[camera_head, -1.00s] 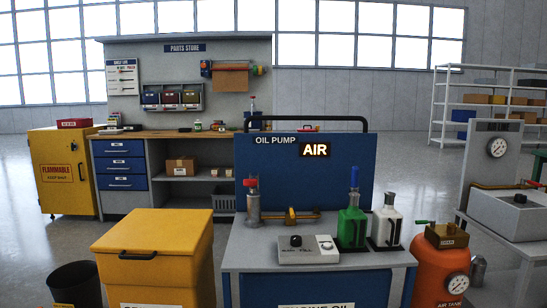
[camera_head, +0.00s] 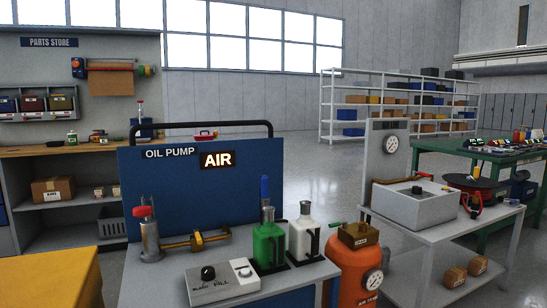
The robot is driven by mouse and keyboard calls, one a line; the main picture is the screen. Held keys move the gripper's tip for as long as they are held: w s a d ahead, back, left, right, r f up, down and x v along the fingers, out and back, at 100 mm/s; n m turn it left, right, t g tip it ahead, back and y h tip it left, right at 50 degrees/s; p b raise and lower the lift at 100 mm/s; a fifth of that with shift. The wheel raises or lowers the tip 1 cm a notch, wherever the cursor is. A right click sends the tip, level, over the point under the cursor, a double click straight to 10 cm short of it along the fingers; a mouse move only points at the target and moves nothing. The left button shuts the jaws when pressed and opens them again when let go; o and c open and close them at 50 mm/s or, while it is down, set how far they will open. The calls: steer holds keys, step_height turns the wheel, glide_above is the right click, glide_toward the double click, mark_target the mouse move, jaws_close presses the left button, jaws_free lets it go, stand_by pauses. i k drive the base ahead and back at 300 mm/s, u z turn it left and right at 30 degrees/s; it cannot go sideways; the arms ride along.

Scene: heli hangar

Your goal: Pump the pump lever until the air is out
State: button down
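The oil pump bench (camera_head: 315,272) stands in front of me with a blue back panel (camera_head: 215,190) marked OIL PUMP. An AIR sign (camera_head: 217,160) on the panel is lit. At the bench's left stands a grey upright cylinder (camera_head: 150,238) with a red top part (camera_head: 143,211); this looks like the pump, but I cannot clearly make out its lever. A brass fitting (camera_head: 197,241) lies beside it. My gripper is not in view.
A green bottle (camera_head: 268,245) and a white bottle (camera_head: 304,238) stand at the bench's right. An orange air tank (camera_head: 350,268) is close beside it. A yellow cabinet (camera_head: 50,280) is at the lower left. A grey test table (camera_head: 445,240) stands right; open floor lies behind.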

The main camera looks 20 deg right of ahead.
mark_target(145, 210)
steer(key=z, duration=0.25)
steer(key=i, duration=1.25)
steer(key=u, duration=0.55)
